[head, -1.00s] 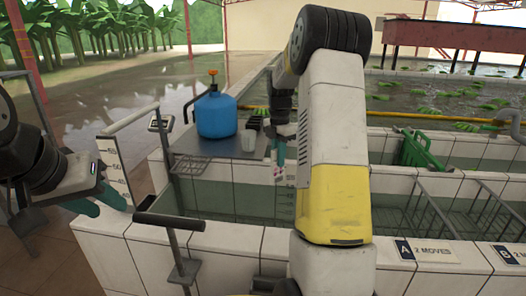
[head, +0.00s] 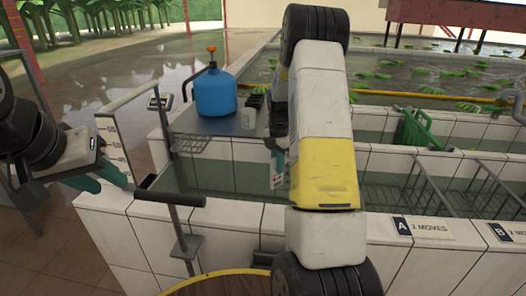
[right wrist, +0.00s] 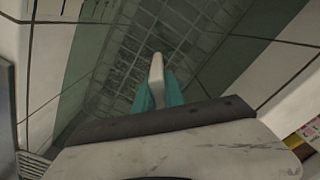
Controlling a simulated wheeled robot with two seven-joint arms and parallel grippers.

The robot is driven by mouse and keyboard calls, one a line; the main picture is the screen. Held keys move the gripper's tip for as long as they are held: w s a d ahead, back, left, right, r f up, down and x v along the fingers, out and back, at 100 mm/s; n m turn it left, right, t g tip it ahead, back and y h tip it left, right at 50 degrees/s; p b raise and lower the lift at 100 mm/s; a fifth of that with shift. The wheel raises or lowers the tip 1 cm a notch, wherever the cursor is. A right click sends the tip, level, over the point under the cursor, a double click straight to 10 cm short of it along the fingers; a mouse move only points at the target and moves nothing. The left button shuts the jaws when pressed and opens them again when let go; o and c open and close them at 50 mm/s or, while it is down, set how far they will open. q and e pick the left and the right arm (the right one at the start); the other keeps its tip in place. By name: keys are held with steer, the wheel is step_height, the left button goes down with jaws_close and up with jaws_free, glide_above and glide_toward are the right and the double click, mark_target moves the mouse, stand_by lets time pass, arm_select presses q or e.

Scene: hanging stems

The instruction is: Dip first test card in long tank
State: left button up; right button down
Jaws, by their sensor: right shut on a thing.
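The test card (head: 277,181), a small pale strip, is held upright in my right gripper (head: 276,160). That gripper's teal fingers are shut on it, and my yellow-and-white arm hides part of the hand. In the right wrist view the card (right wrist: 156,72) points down between the fingers toward the tiled tank floor. The long tank (head: 235,214) has white tiled walls and greenish water. The card is over or inside this tank; I cannot tell whether it touches the water. My left gripper (head: 97,177) is at the far left outside the tank, its fingers apart and empty.
A blue jug (head: 215,92) and a small cup (head: 248,118) stand on a grey shelf (head: 190,122) across the tank. A dark T-handle (head: 170,197) rises at the near wall. Wire racks (head: 425,182) stand in the tanks at right. A scale board (head: 113,140) is near my left gripper.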

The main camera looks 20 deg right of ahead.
mark_target(277, 186)
steer(key=shift+f, duration=3.9)
step_height(277, 186, up, 27)
stand_by(0.8)
